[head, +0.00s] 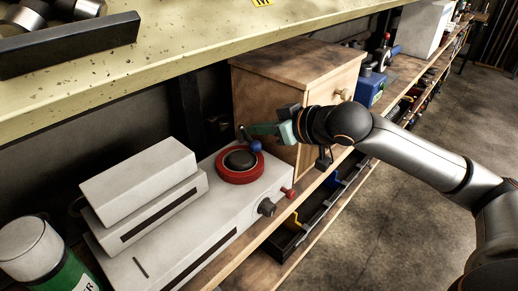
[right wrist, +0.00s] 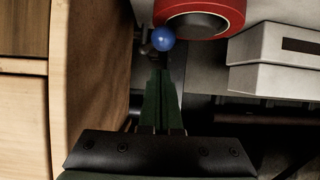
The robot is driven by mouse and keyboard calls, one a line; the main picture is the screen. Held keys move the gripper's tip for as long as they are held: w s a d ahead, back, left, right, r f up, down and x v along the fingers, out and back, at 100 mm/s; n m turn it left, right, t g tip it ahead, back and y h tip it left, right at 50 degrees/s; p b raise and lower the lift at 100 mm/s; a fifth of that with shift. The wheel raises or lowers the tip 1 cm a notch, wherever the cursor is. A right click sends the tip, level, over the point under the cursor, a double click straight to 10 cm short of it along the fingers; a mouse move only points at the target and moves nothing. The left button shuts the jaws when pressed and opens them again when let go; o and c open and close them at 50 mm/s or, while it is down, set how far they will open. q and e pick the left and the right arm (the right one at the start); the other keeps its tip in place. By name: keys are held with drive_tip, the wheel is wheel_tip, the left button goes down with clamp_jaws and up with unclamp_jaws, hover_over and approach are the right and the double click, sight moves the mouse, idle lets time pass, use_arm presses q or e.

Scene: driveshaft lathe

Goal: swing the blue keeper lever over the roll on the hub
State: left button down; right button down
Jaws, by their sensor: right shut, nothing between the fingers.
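The blue keeper lever shows as a round blue knob (head: 256,146) at the far edge of the red roll (head: 240,168). The roll lies around a dark round hub (head: 240,159) on the white machine. In the right wrist view the blue knob (right wrist: 163,39) sits at the rim of the red roll (right wrist: 200,16). My right gripper (head: 248,130) is shut and empty, its fingertips close to the knob on the side away from the roll. The right wrist view shows the fingertips (right wrist: 163,74) just short of the knob; I cannot tell whether they touch.
A wooden cabinet (head: 290,75) stands right behind my right gripper. A yellow shelf (head: 200,35) overhangs the bench. White stepped blocks (head: 145,185) stand left of the roll. A grey knob (head: 266,207) and a red knob (head: 288,192) stick out at the front.

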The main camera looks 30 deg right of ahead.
drive_tip(key=shift+f, duration=0.15)
drive_tip(key=shift+f+b, duration=0.6)
drive_tip(key=shift+f, duration=0.4)
drive_tip(key=shift+a+p, duration=0.3)
drive_tip(key=shift+p, duration=0.05)
drive_tip(key=shift+a, duration=0.25)
drive_tip(key=shift+a+p, duration=0.15)
drive_tip(key=shift+p, duration=0.2)
drive_tip(key=shift+w+a+p, duration=0.15)
drive_tip(key=shift+a+p, duration=0.15)
drive_tip(key=shift+a, duration=0.15)
